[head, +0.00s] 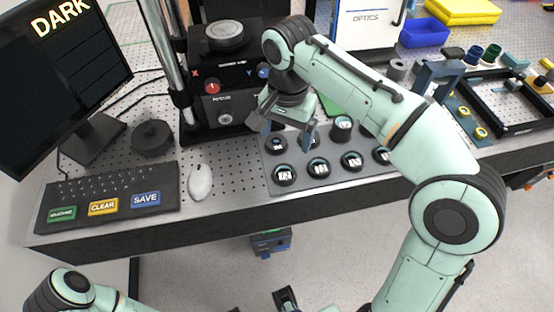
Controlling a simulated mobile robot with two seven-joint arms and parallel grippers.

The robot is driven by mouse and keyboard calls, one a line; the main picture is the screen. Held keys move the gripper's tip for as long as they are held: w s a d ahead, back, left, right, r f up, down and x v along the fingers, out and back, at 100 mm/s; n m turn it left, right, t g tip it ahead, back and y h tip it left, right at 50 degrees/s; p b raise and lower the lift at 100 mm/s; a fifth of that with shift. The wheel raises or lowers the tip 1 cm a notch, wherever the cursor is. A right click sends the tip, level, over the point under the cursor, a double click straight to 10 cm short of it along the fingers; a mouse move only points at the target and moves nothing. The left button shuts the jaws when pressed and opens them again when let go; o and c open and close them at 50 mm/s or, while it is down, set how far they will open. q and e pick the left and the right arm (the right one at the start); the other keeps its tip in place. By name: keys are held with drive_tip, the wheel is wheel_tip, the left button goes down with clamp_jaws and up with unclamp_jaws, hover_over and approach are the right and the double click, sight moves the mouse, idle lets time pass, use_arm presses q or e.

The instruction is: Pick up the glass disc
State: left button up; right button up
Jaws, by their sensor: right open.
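My right gripper (287,125) is open above the back left part of a grey tray (325,184). Its fingers point down and stand apart, with nothing seen held between them. The tray carries several round black holders with pale, lettered tops, among them one at the front left (284,175) and one beside it (319,168). A taller round piece with a pale green top (342,124) stands at the back. I cannot tell which of these is the glass disc; the gripper partly covers the back left of the tray. My left gripper is not clearly in view.
A black instrument with a red knob (212,87) stands behind and left of the tray. A mouse (200,182), keyboard (108,192) and monitor (58,75) are left. A blue bin (424,33) and black frame (510,100) are right. My right arm crosses above the bench.

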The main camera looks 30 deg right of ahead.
drive_tip(key=b, duration=0.2)
hover_over(284, 172)
drive_tip(key=f, duration=0.6)
drive_tip(key=shift+d+f, duration=0.2)
drive_tip(key=shift+d, duration=0.05)
drive_tip(key=shift+w+f, duration=0.15)
drive_tip(key=shift+f, duration=0.4)
drive_tip(key=f, duration=0.2)
drive_tip(key=f+b, duration=0.1)
drive_tip(key=f, duration=0.2)
drive_tip(key=shift+a, duration=0.2)
drive_tip(key=shift+c, duration=0.3)
drive_tip(key=shift+r, duration=0.1)
drive_tip(key=c, duration=1.1)
